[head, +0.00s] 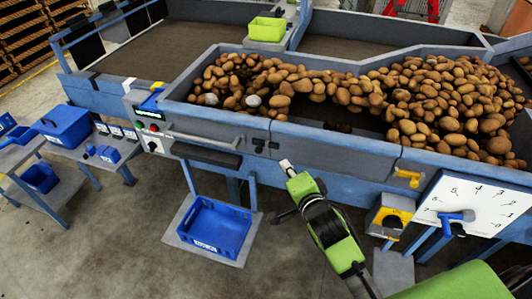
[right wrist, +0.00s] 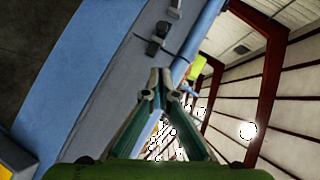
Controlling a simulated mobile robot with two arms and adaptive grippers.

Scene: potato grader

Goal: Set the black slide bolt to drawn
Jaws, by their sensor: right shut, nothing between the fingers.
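A small black fitting, which looks like the black slide bolt (head: 265,147), sits on the grey front wall of the grader, below the potato trough. It also shows in the right wrist view (right wrist: 156,42), beyond my fingertips; whether the bolt is drawn cannot be told. My right gripper (head: 287,166) is shut and empty, a little below and right of the bolt, apart from it as far as I can tell. Its fingers also show in the right wrist view (right wrist: 160,80). My left gripper is not in view.
Potatoes (head: 440,105) fill much of the trough. A control box (head: 152,128) and a long grey handle bar (head: 205,140) are left of the bolt. A yellow handle (head: 407,176) and a white dial (head: 475,208) are on the right. A blue crate (head: 215,228) stands below.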

